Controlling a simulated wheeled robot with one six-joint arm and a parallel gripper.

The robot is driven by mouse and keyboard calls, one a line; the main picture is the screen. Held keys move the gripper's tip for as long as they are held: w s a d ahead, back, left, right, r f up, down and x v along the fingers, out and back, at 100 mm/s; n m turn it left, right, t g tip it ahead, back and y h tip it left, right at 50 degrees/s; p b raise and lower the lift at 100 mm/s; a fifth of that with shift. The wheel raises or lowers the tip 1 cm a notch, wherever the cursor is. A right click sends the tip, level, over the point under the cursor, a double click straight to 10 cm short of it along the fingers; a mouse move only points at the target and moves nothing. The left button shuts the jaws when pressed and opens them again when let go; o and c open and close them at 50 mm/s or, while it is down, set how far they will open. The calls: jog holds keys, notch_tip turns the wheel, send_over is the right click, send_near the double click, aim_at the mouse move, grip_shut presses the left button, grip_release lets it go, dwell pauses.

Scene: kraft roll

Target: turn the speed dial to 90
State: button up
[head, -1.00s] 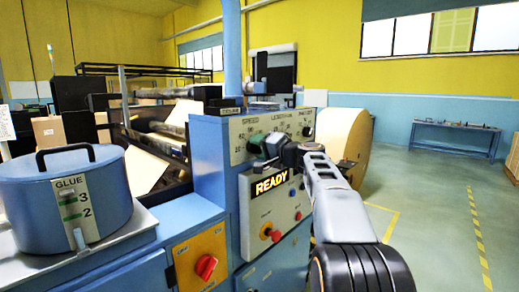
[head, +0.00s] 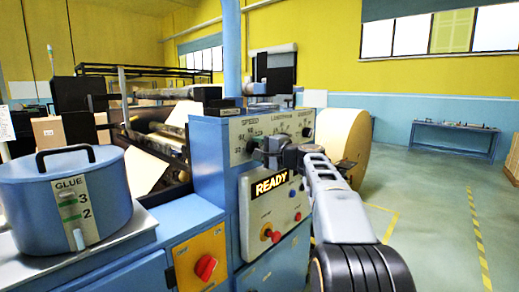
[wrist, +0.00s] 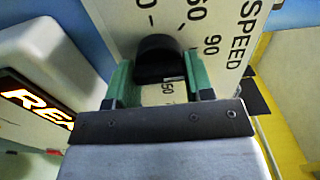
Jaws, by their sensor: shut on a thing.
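The speed dial is a black knob (wrist: 160,58) on a pale panel with printed numbers. In the wrist view it sits between the green fingers of my gripper (wrist: 159,80), which is shut on it. The word SPEED and the number 90 stand to the right of the knob, and another number shows below it between the fingers. I cannot clearly tell which number the dial points to. In the head view my gripper (head: 261,150) is at the panel (head: 284,130) below the SPEED label and hides most of the dial.
A lit READY display (head: 270,184) and a red button (head: 273,236) are on a box below the dial panel. A red rotary switch (head: 206,267) and a blue glue pot (head: 65,205) stand at the left. A brown paper roll (head: 343,140) is behind my arm.

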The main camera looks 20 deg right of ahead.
jog(key=o, duration=0.9)
jog(key=b+v, duration=0.3)
jog(key=v, duration=1.1)
jog(key=shift+b, duration=0.3)
jog(key=shift+w, duration=0.1)
